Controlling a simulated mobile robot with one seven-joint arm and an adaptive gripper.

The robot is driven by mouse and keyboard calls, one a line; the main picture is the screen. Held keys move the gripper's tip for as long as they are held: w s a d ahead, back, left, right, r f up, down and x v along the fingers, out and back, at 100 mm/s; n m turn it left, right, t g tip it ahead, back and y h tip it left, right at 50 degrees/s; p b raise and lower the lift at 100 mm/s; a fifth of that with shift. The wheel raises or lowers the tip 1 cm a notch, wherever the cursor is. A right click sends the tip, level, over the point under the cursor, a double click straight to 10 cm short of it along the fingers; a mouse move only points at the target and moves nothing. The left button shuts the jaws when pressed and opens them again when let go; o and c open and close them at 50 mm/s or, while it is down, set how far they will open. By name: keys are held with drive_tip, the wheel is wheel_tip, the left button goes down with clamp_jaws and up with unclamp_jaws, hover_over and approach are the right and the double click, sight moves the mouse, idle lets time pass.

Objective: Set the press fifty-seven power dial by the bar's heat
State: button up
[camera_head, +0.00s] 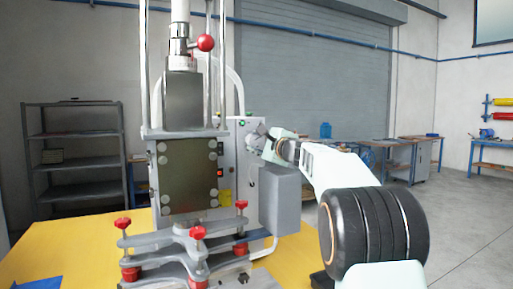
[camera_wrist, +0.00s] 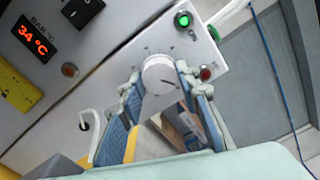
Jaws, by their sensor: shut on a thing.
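The power dial (camera_wrist: 160,68) is a round white knob on the grey control panel, with tick marks around it. A dark line on it points to the lower right in the wrist view. My gripper (camera_wrist: 158,80) has one finger on each side of the dial and is shut on it. The red display (camera_wrist: 34,40), labelled for the bar, reads 34 °C. In the head view my gripper (camera_head: 268,146) is at the right side of the press (camera_head: 183,90); the dial cannot be made out there.
A lit green button (camera_wrist: 183,20) and a red button (camera_wrist: 206,73) sit close to the dial. A black switch (camera_wrist: 80,12) is near the display. A grey box (camera_head: 281,195) is below my gripper. Red-knobbed clamps (camera_head: 197,233) stand on the yellow table (camera_head: 62,243).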

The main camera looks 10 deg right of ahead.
idle(0.5)
drive_tip(key=o, duration=1.1)
drive_tip(key=v, duration=1.2)
